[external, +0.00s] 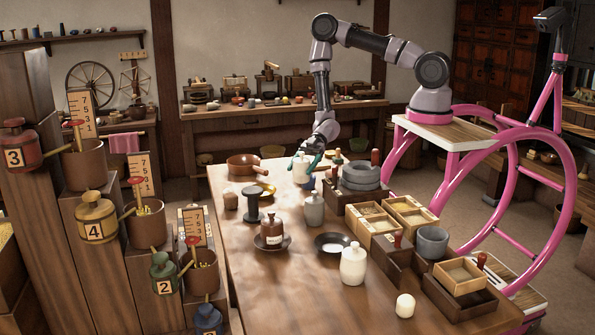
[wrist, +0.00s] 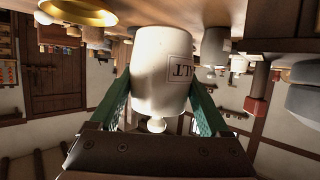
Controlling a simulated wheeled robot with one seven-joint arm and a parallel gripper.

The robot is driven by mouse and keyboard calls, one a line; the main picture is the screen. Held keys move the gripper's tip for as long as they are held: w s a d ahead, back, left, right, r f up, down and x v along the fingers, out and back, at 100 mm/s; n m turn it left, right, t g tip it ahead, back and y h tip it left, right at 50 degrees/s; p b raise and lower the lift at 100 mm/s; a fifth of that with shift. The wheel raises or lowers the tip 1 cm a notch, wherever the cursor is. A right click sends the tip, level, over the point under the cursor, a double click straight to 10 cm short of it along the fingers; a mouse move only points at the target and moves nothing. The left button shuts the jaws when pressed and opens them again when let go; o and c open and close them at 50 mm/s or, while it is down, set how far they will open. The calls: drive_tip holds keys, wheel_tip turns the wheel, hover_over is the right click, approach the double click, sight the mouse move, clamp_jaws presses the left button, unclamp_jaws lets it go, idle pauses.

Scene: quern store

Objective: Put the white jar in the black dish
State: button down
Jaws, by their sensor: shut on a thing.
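A white jar (wrist: 160,60) with a dark-lettered label and a small lid knob is between the green fingers of my gripper (wrist: 158,88), shut on its sides. In the external view my gripper (external: 308,159) holds this jar (external: 301,174) at the far part of the table, behind the grey jar (external: 314,209). I cannot tell whether its base touches the table. The black dish (external: 331,243) lies empty on the table, nearer the camera and apart from the jar. A second, cream-white lidded jar (external: 353,268) stands just in front of the dish.
A brown bottle (external: 271,226) on a saucer and a dark spool (external: 252,206) stand left of the dish. A brass dish (external: 265,190) and a copper pan (external: 243,164) lie farther back. The front left tabletop is clear.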

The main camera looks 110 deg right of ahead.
sight(302, 156)
wheel_tip(302, 156, up, 4)
drive_tip(key=shift+r, duration=0.1)
drive_tip(key=w+a+r, duration=0.2)
drive_tip(key=w+a, duration=0.1)
drive_tip(key=a, duration=1.6)
drive_tip(key=w+a+r, duration=0.2)
drive_tip(key=a, duration=1.8)
drive_tip(key=shift+f, duration=5)
drive_tip(key=shift+f, duration=0.1)
drive_tip(key=shift+f, duration=0.4)
drive_tip(key=shift+f, duration=0.1)
